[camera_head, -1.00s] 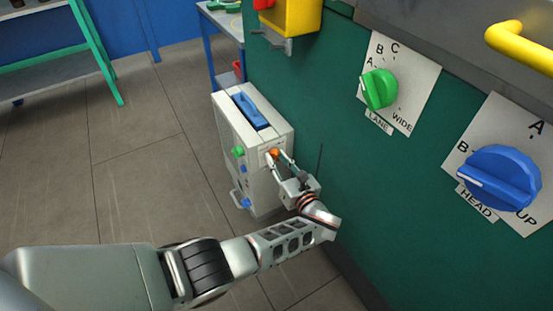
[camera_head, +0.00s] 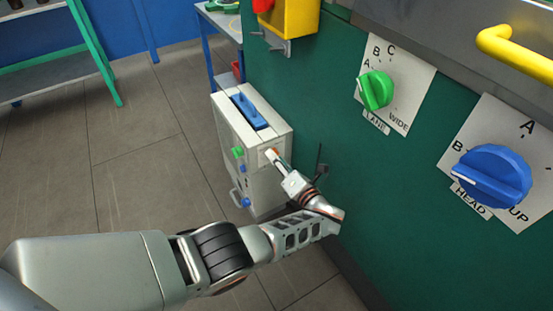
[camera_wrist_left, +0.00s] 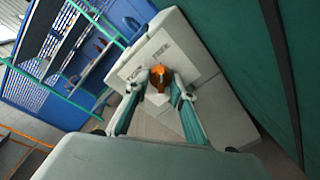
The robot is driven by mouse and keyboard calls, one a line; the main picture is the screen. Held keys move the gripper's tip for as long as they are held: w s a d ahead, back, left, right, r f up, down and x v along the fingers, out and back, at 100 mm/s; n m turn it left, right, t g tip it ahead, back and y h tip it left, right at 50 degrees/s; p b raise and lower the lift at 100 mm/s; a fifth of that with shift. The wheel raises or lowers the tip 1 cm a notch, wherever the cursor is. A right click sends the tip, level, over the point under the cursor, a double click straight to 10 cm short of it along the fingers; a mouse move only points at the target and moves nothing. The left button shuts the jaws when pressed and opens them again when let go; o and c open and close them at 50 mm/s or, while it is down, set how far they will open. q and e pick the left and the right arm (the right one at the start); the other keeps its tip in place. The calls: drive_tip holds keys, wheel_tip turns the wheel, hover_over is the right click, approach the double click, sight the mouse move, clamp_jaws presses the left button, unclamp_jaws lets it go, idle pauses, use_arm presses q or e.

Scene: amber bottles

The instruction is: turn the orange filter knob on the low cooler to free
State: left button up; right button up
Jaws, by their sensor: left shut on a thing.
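The low cooler (camera_head: 222,124) is a pale grey box with a blue top handle, standing on the floor against the green panel. The orange filter knob (camera_wrist_left: 160,75) sits on a light label plate in the left wrist view; small lettering is beside it, but I cannot read the setting surely. My left gripper (camera_head: 270,153) is shut on the knob, with one finger on each side of it. In the head view the fingers hide most of the knob. My right gripper is not in view.
A green knob (camera_head: 238,153) and blue knobs are on the cooler's side. The green panel (camera_head: 330,130) rises close to the right of my gripper, with a green lane knob (camera_head: 376,90) and a blue head knob (camera_head: 492,178). Floor (camera_head: 140,170) left of the cooler is clear.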

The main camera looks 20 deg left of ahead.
use_arm(q)
drive_tip(key=shift+s+f+m, duration=0.1)
drive_tip(key=shift+m, duration=0.3)
drive_tip(key=o, duration=1.1)
wheel_tip(320, 180, up, 10)
drive_tip(key=shift+r, duration=0.2)
drive_tip(key=shift+f, duration=0.1)
idle(0.4)
